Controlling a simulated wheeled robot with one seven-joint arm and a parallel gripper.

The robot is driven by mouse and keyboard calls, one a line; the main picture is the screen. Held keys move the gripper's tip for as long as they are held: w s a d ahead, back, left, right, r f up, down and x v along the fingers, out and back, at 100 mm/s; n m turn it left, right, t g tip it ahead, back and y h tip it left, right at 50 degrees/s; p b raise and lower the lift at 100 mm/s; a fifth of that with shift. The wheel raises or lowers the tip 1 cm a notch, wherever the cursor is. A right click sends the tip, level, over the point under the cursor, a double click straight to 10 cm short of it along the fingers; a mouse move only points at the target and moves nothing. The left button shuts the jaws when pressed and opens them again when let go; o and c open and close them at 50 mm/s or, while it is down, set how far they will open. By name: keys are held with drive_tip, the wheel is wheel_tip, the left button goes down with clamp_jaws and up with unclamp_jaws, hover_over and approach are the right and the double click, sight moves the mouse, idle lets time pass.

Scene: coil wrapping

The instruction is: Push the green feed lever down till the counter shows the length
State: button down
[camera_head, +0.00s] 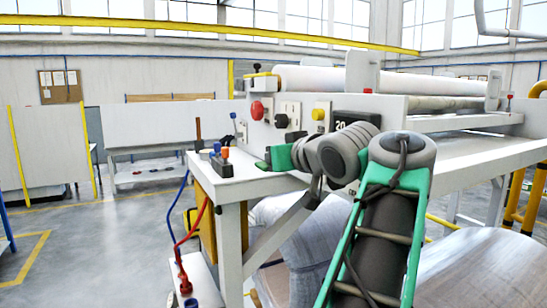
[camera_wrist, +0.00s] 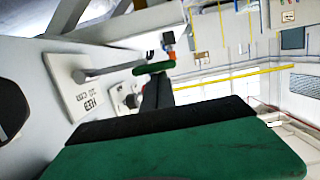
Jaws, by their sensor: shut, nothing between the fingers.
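The green-tipped feed lever (camera_wrist: 153,68) shows in the wrist view. Its grey bar runs from a lettered white plate (camera_wrist: 84,84) on the machine's side. My gripper (camera_wrist: 158,93) is shut and empty, its dark fingers close to the green tip; I cannot tell if they touch it. In the head view my gripper (camera_head: 263,164) is in front of the machine's panel, low and left, above the table edge. I cannot pick out the lever there. The dark counter display (camera_head: 345,118) shows a pale "20" at its left; my arm hides part of it.
The panel carries a red button (camera_head: 257,110), a black knob (camera_head: 281,121) and a yellow button (camera_head: 318,114). A small box with orange and blue knobs (camera_head: 222,164) stands on the table's left corner. Rollers (camera_head: 310,79) lie behind the panel. Floor at left is clear.

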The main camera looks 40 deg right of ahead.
drive_tip(key=f+b, duration=0.1)
drive_tip(key=b, duration=0.1)
drive_tip(key=f+n+b, duration=0.1)
drive_tip(key=b, duration=0.1)
drive_tip(key=f+b, duration=0.1)
drive_tip(key=b, duration=0.1)
drive_tip(key=shift+a+f+n+h, duration=0.3)
drive_tip(key=shift+n+h, duration=0.1)
drive_tip(key=f+n+b, duration=0.1)
drive_tip(key=f+b, duration=0.1)
drive_tip(key=b, duration=0.2)
drive_tip(key=shift+h, duration=0.3)
drive_tip(key=shift+d, duration=0.1)
